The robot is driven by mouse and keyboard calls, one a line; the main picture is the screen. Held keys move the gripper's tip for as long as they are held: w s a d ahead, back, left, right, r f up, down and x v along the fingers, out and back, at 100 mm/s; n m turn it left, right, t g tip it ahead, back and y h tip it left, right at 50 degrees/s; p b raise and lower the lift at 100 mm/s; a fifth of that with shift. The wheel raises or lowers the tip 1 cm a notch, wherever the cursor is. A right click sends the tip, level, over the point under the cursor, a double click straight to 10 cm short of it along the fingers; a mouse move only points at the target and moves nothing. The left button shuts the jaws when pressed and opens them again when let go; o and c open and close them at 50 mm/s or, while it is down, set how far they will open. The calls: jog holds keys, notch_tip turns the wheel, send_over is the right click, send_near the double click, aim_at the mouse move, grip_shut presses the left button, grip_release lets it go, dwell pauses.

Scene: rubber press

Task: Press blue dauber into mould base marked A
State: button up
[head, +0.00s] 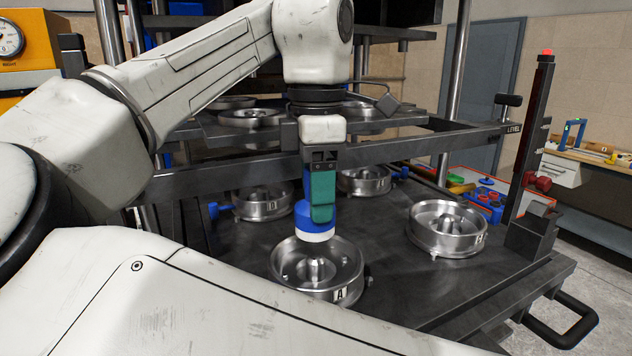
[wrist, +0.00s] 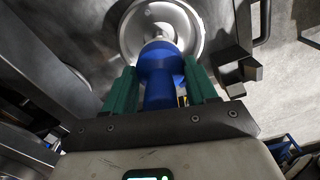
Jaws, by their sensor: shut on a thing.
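My gripper (head: 320,196) has green fingers and is shut on the blue dauber (head: 314,224). The dauber is upright with its white pad pointing down, over the rear part of the mould base marked A (head: 316,262). That mould base is a round metal dish with a central boss and an A label on its front rim. In the head view I cannot tell whether the pad touches the dish. In the wrist view the dauber (wrist: 160,75) sits between both fingers (wrist: 162,88), with the mould base (wrist: 135,38) beyond it and partly hidden.
Other mould bases stand on the dark plate: one at right (head: 448,228), one marked D (head: 262,203) and one behind (head: 363,181). A dark press bar (head: 420,143) crosses behind my gripper. A post with a level scale (head: 533,140) stands at right. Bare plate (head: 400,280) lies right of base A.

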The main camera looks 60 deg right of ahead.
aim_at(317, 256)
jog(key=shift+f, duration=1.8)
jog(key=shift+f+b, duration=0.75)
jog(key=shift+f, duration=1.1)
jog(key=shift+f, duration=0.3)
jog(key=shift+f, duration=0.2)
dwell(0.6)
jog(key=shift+r+p, duration=0.8)
jog(key=shift+r, duration=3.1)
